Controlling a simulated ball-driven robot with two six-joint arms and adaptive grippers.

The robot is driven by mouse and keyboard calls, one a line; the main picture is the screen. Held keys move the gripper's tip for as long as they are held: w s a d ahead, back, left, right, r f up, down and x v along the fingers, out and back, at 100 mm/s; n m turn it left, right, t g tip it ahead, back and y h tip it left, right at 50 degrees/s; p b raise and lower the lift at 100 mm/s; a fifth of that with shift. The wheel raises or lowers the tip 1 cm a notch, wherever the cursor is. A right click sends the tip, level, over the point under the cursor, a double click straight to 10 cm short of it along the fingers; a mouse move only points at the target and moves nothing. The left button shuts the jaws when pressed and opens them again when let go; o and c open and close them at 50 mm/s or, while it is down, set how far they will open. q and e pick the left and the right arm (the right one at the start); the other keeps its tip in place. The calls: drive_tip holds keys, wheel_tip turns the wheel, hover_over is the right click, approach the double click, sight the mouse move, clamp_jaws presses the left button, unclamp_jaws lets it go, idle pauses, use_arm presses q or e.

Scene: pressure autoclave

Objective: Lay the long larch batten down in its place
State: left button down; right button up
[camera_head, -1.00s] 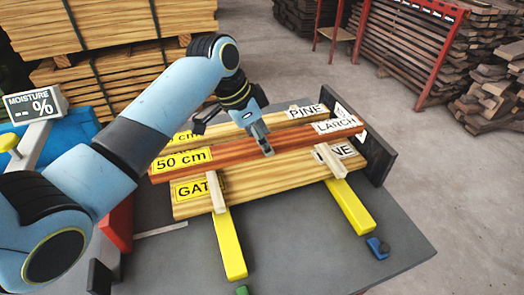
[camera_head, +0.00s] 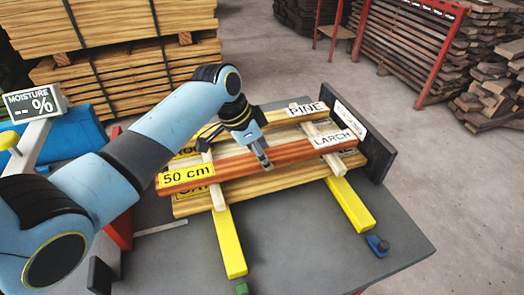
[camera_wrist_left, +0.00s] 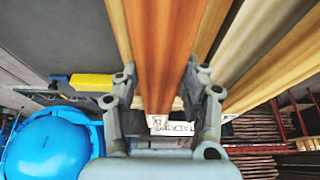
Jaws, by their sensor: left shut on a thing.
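The long larch batten (camera_head: 232,165) is reddish brown, with a yellow "50 cm" label at its left end and a white "LARCH" label at its right. My left gripper (camera_head: 263,163) is shut on it near mid-length. In the left wrist view, the fingers (camera_wrist_left: 163,112) flank the batten (camera_wrist_left: 165,45). The batten lies across the view of two pale cross sticks (camera_head: 217,192) and (camera_head: 336,164), partly covering the paler front board (camera_head: 275,181). I cannot tell whether it touches the sticks. A pale "PINE" board (camera_head: 283,117) lies behind it. My right gripper is not in view.
Two yellow bars (camera_head: 230,245) and (camera_head: 351,206) run under the boards on the grey table (camera_head: 300,250). A dark end plate (camera_head: 378,152) stands just beyond the right ends. A moisture display (camera_head: 33,104) stands at the left. The table's front is mostly clear.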

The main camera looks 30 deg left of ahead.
use_arm(q)
drive_tip(key=c, duration=0.7)
unclamp_jaws()
drive_tip(key=v, duration=1.3)
drive_tip(key=shift+r, duration=0.15)
drive_tip(key=shift+d, duration=0.1)
